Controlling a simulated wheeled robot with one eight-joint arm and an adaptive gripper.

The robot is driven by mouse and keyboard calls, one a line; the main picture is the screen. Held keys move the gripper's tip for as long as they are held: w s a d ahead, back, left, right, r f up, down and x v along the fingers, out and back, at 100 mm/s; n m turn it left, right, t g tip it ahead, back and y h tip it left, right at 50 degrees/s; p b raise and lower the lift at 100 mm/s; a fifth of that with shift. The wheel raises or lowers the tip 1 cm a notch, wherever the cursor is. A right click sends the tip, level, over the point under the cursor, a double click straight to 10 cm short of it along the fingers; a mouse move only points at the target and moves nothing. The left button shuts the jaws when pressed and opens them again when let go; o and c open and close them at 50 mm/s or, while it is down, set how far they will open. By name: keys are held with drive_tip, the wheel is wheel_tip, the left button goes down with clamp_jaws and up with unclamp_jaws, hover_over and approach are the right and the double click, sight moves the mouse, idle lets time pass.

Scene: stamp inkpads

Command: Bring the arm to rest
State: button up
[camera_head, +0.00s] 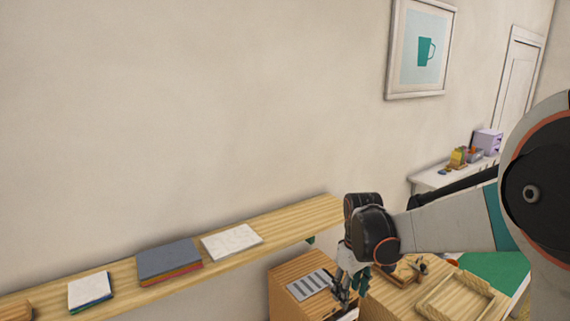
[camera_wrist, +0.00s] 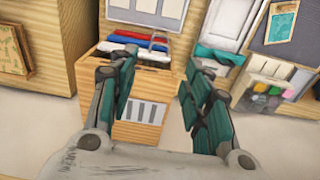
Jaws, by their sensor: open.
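My gripper (camera_head: 350,285) hangs at the end of my arm in the head view, pointing down beside a wooden box with a grey striped panel (camera_head: 309,284). In the wrist view, my gripper (camera_wrist: 157,82) shows its two teal-padded fingers spread apart with nothing between them. Beyond the fingers is a light wooden unit (camera_wrist: 152,112) with a slotted panel and blue, red and white items in its upper part. No inkpad or stamp can be made out clearly.
A wooden shelf (camera_head: 325,212) along the wall bears books (camera_head: 168,262) and a white slab (camera_head: 231,241). A wooden tray (camera_head: 460,297) lies right of my gripper. A clear container of coloured items (camera_wrist: 262,95) stands at right in the wrist view.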

drive_tip(key=s+d+f+m+t+b, duration=0.1)
drive_tip(key=s+f+m+t+b, duration=0.2)
drive_tip(key=s+b, duration=0.7)
drive_tip(key=s+d+f+m+t+b, duration=0.2)
drive_tip(key=s+f+b, duration=0.5)
drive_tip(key=s+b, duration=0.4)
drive_tip(key=shift+s+f+m+t, duration=0.3)
drive_tip(key=shift+s+m+t, duration=0.4)
drive_tip(key=shift+s+t, duration=0.2)
drive_tip(key=shift+d, duration=0.1)
idle(0.5)
